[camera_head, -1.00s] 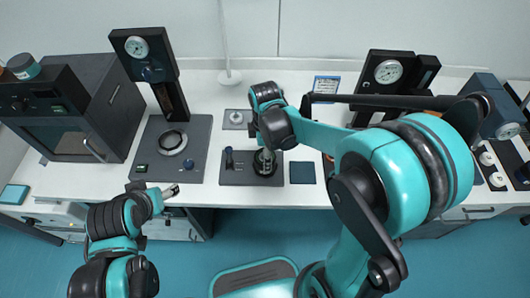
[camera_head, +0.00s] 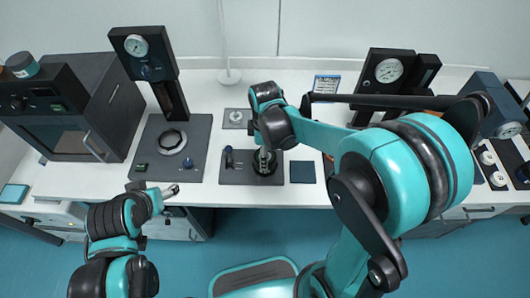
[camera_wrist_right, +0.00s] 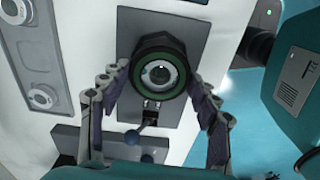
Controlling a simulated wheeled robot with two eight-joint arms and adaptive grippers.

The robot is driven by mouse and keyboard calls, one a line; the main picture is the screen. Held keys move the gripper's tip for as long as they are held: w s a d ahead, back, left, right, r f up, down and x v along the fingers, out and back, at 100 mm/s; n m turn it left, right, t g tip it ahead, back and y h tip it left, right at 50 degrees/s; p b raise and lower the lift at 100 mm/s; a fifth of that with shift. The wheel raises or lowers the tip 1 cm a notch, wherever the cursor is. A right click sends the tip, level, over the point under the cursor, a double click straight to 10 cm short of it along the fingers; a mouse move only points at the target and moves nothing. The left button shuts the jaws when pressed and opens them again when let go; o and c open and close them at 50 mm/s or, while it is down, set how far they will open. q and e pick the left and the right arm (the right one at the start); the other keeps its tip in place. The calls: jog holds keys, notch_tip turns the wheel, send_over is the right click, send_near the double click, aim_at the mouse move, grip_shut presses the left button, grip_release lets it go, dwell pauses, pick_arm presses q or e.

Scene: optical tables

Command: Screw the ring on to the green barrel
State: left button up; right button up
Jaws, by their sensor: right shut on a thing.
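In the right wrist view, a black ring (camera_wrist_right: 140,46) with faceted edges sits around a green circular rim (camera_wrist_right: 188,82), which I take to be the green barrel. A pale, lens-like centre shows inside. My right gripper (camera_wrist_right: 160,88) has one finger on each side of the black ring and is shut on it. In the head view, my right gripper (camera_head: 264,160) points down over the dark fixture plate (camera_head: 235,179); ring and barrel are mostly hidden there. Whether the threads are engaged cannot be seen. My left gripper (camera_head: 172,191) is at the table's front edge, apart from the fixture; its opening is unclear.
A blue-knobbed lever (camera_head: 228,152) stands beside the barrel on the plate. A dark square pad (camera_head: 302,172) lies to the right, and a small grey plate (camera_head: 236,119) lies behind. A gauge stand (camera_head: 150,70) is left, another gauge unit (camera_head: 388,72) right.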

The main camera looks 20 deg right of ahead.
jog(key=shift+m, duration=0.9)
jog(key=o, duration=1.5)
jog(key=shift+m, duration=0.4)
jog(key=shift+r, duration=0.1)
notch_tip(320, 180, up, 12)
jog(key=s+d+f+m+t, duration=0.1)
jog(key=s+m+t, duration=0.1)
jog(key=s+m, duration=0.1)
jog(key=s+d+f+m+t, duration=0.1)
jog(key=s+d+m+t, duration=0.1)
jog(key=s+m, duration=0.2)
jog(key=s+d+f+m+t, duration=0.1)
jog(key=s+m+t, duration=0.2)
jog(key=m, duration=0.1)
jog(key=shift+s+d+m, duration=0.15)
jog(key=shift+d+m, duration=0.15)
jog(key=shift+d, duration=0.05)
